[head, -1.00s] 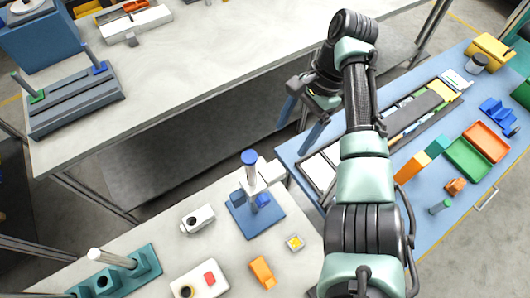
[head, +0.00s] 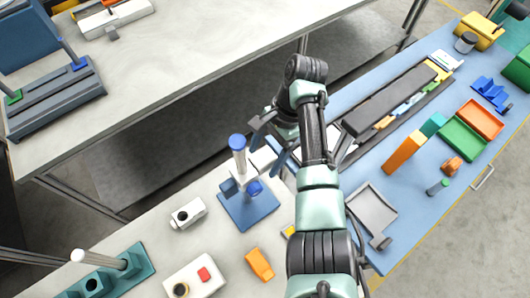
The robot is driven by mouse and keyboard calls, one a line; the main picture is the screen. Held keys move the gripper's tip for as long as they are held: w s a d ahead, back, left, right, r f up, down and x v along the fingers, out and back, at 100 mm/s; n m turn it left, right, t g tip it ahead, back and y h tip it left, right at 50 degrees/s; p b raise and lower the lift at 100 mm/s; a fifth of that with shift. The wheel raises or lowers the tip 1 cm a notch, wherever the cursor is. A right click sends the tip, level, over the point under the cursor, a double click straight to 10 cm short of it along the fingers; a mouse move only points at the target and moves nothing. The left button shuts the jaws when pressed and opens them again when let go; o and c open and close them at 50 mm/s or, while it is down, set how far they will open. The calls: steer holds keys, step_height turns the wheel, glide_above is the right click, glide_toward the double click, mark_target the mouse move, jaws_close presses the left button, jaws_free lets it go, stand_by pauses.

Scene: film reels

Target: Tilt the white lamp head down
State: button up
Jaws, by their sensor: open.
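The lamp stands on a square blue base (head: 249,210) on the near pale table. It has a white upright post with a blue cap (head: 237,142) and a blue knob (head: 256,188) low on its right side. The white lamp head (head: 262,161) sticks out to the right of the post. My gripper (head: 269,148) is above and beside the lamp head, its fingers pointing down and spread open. Nothing shows between the fingers. The right end of the head is partly hidden by my gripper, and I cannot tell whether they touch.
A small white box with a dark round opening (head: 188,213), an orange block (head: 260,264) and a white box with a red button (head: 196,276) lie nearby. A teal stand with a white rod (head: 115,262) is at the left. The blue table (head: 400,225) at right is crowded.

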steer(key=shift+c, duration=0.2)
jaws_close()
steer(key=shift+r+p, duration=0.1)
steer(key=shift+p, duration=0.25)
steer(key=shift+s+r+t+y+p, duration=0.1)
steer(key=shift+s+t+y+p, duration=0.1)
steer(key=shift+t+y+p, duration=0.65)
steer(key=shift+s+d+f+n+t+y+p, duration=0.15)
steer(key=shift+n+t+y+p, duration=0.1)
steer(key=shift+t+y+p, duration=0.25)
steer(key=shift+s+d+f+n+t+y+p, duration=0.15)
steer(key=shift+n+t+y+p, duration=0.1)
steer(key=shift+t+p, duration=0.4)
steer(key=shift+f+n+t+y+b, duration=0.2)
steer(key=shift+t+y+b, duration=0.2)
steer(key=shift+t+y, duration=0.2)
steer(key=shift+f+n+t+y+b, duration=0.2)
steer(key=shift+t+y+b, duration=0.2)
steer(key=shift+t+y, duration=0.15)
steer(key=shift+s+d+n+t+y+b, duration=0.15)
steer(key=shift+n+t+y+b, duration=0.25)
steer(key=shift+t+y+b, duration=0.75)
